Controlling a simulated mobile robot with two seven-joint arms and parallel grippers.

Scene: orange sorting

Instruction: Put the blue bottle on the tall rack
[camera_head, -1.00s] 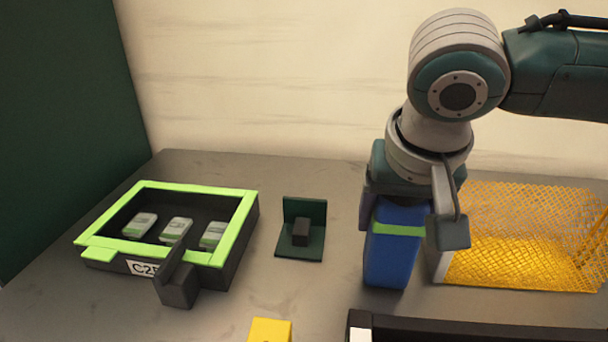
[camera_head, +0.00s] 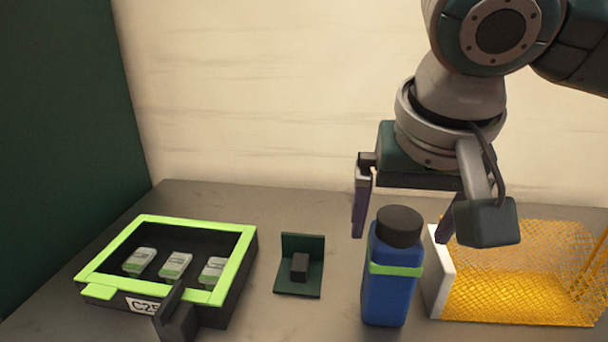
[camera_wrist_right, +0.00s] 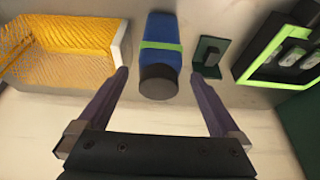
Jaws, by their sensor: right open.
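The blue bottle (camera_head: 389,291) has a dark cap and a green band. It stands upright on the grey table, left of the yellow basket. In the right wrist view the bottle (camera_wrist_right: 160,67) shows between and beyond the fingers, cap towards me. My right gripper (camera_head: 403,225) is open and empty, its fingers spread above and behind the bottle's cap. The right gripper also shows in the right wrist view (camera_wrist_right: 160,82). I cannot make out a tall rack in these views. My left gripper is not in view.
A yellow mesh basket (camera_head: 520,298) with a white end stands right of the bottle. A black tray with a green rim (camera_head: 103,254) holds several small pale items at the left. A small dark green stand (camera_head: 300,267) sits between tray and bottle.

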